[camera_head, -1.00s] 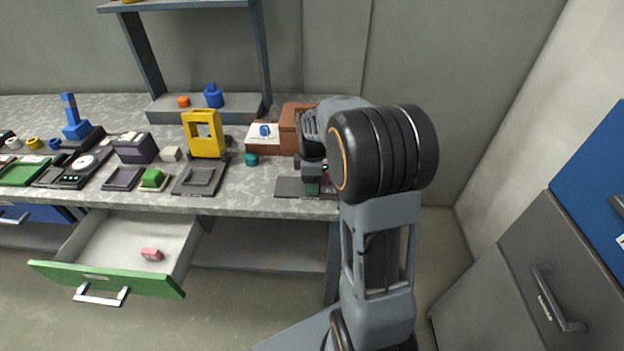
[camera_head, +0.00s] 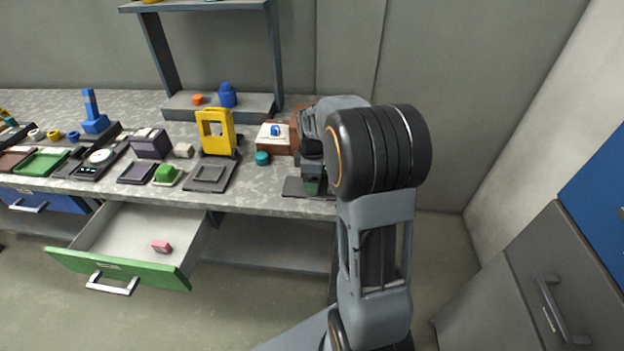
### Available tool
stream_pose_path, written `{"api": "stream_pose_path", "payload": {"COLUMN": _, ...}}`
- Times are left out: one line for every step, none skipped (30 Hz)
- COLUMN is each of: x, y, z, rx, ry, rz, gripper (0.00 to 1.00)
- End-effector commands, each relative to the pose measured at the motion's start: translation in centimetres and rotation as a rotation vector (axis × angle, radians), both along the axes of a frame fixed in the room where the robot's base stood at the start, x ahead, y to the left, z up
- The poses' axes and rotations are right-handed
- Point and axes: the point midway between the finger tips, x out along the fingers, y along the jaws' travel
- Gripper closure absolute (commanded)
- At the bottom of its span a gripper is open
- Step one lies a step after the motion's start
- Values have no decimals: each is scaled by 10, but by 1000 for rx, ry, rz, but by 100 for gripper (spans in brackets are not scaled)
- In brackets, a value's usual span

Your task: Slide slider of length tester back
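My gripper (camera_head: 312,184) is at the right end of the workbench, low over a flat dark plate (camera_head: 294,188). The plate may be the base of the length tester, but I cannot tell for sure. My wrist and forearm cover most of this spot, so no slider can be made out. A dark green part shows at the gripper's tip; I cannot tell whether it is a finger or a held thing. Whether the fingers are open or shut is hidden.
A teal cylinder (camera_head: 262,159) and a yellow frame (camera_head: 217,133) stand to the left. A green-fronted drawer (camera_head: 150,272) hangs open below, with a pink block (camera_head: 161,246) inside.

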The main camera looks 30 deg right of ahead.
Motion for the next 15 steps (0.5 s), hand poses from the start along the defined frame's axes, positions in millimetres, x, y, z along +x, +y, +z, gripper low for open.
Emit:
{"api": "stream_pose_path", "payload": {"x": 1, "y": 0, "z": 10, "rx": -1, "ry": -5, "rz": 0, "gripper": 26}}
{"api": "stream_pose_path", "payload": {"x": 1, "y": 0, "z": 15, "rx": -1, "ry": -5, "rz": 1, "gripper": 26}}
{"api": "stream_pose_path", "payload": {"x": 1, "y": 0, "z": 23, "rx": -2, "ry": -6, "rz": 1, "gripper": 26}}
{"api": "stream_pose_path", "payload": {"x": 1, "y": 0, "z": 29, "rx": -1, "ry": -5, "rz": 1, "gripper": 26}}
{"api": "stream_pose_path", "payload": {"x": 1, "y": 0, "z": 35, "rx": -2, "ry": -7, "rz": 1, "gripper": 26}}
{"api": "stream_pose_path", "payload": {"x": 1, "y": 1, "z": 44, "rx": -2, "ry": -7, "rz": 2, "gripper": 26}}
{"api": "stream_pose_path", "payload": {"x": 1, "y": 1, "z": 51, "rx": -2, "ry": -6, "rz": 3, "gripper": 26}}
{"api": "stream_pose_path", "payload": {"x": 1, "y": 1, "z": 57, "rx": -1, "ry": -5, "rz": 3, "gripper": 26}}
{"api": "stream_pose_path", "payload": {"x": 1, "y": 2, "z": 65, "rx": -2, "ry": -6, "rz": 3, "gripper": 26}}
{"api": "stream_pose_path", "payload": {"x": 1, "y": 2, "z": 71, "rx": -2, "ry": -6, "rz": 3, "gripper": 26}}
{"api": "stream_pose_path", "payload": {"x": 1, "y": 2, "z": 77, "rx": -2, "ry": -6, "rz": 3, "gripper": 26}}
{"api": "stream_pose_path", "payload": {"x": 1, "y": 2, "z": 84, "rx": -2, "ry": -6, "rz": 3, "gripper": 26}}
{"api": "stream_pose_path", "payload": {"x": 1, "y": 2, "z": 89, "rx": -1, "ry": -5, "rz": 3, "gripper": 26}}
{"api": "stream_pose_path", "payload": {"x": 1, "y": 2, "z": 94, "rx": -1, "ry": -4, "rz": 3, "gripper": 26}}
{"api": "stream_pose_path", "payload": {"x": 1, "y": 2, "z": 100, "rx": 0, "ry": -6, "rz": 3, "gripper": 26}}
